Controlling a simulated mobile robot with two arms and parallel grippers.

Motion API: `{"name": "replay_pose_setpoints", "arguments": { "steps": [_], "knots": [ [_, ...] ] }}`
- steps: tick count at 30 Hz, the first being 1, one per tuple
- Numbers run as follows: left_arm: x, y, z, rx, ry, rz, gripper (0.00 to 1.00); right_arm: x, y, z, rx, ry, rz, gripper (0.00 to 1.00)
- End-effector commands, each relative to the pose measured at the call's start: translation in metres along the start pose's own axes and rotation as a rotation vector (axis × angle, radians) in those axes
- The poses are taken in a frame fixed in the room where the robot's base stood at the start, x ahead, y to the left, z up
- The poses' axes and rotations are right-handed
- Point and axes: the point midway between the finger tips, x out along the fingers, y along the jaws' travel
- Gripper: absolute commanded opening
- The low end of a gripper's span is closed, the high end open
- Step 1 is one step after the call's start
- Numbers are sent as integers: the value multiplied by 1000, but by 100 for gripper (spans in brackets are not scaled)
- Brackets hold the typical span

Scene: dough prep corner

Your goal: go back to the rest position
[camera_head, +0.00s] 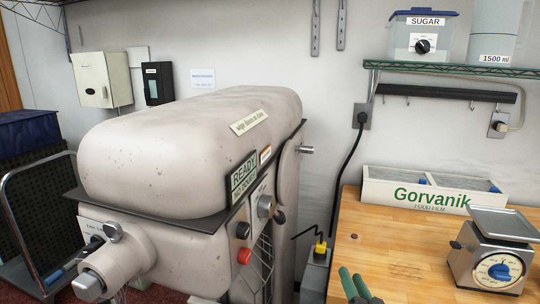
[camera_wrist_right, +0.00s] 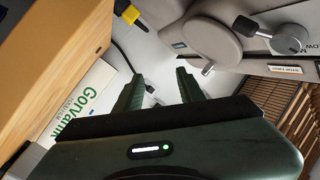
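My right gripper (camera_head: 354,280) shows at the bottom edge of the head view, with only its two dark green fingertips in the picture, beside the left edge of the wooden table. In the right wrist view its fingers (camera_wrist_right: 159,82) stand apart with nothing between them, so it is open and empty. My left gripper is in neither view.
A large worn mixer (camera_head: 190,150) fills the left and middle. The wooden table (camera_head: 390,255) on the right carries a Gorvanik film box (camera_head: 395,190) and a dial scale (camera_head: 490,265). A yellow plug (camera_head: 320,248) sits between mixer and table. A wire shelf (camera_head: 450,69) hangs above.

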Motion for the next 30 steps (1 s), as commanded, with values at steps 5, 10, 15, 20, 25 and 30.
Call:
{"name": "replay_pose_setpoints", "arguments": {
  "steps": [5, 10, 15, 20, 25, 30],
  "knots": [
    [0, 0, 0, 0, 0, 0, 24, -83, -22, 86, -206, -405, -27, 39],
    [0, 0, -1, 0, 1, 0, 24, -180, -13, 132, -384, -752, 43, 39],
    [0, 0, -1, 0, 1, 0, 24, -254, 2, 141, -487, -970, 142, 39],
    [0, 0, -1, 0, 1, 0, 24, -305, 12, 136, -543, -1108, 228, 39],
    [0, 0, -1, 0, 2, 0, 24, -350, 19, 126, -581, -1221, 315, 39],
    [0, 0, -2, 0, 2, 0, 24, -392, 24, 111, -607, -1318, 404, 39]
  ]
}}
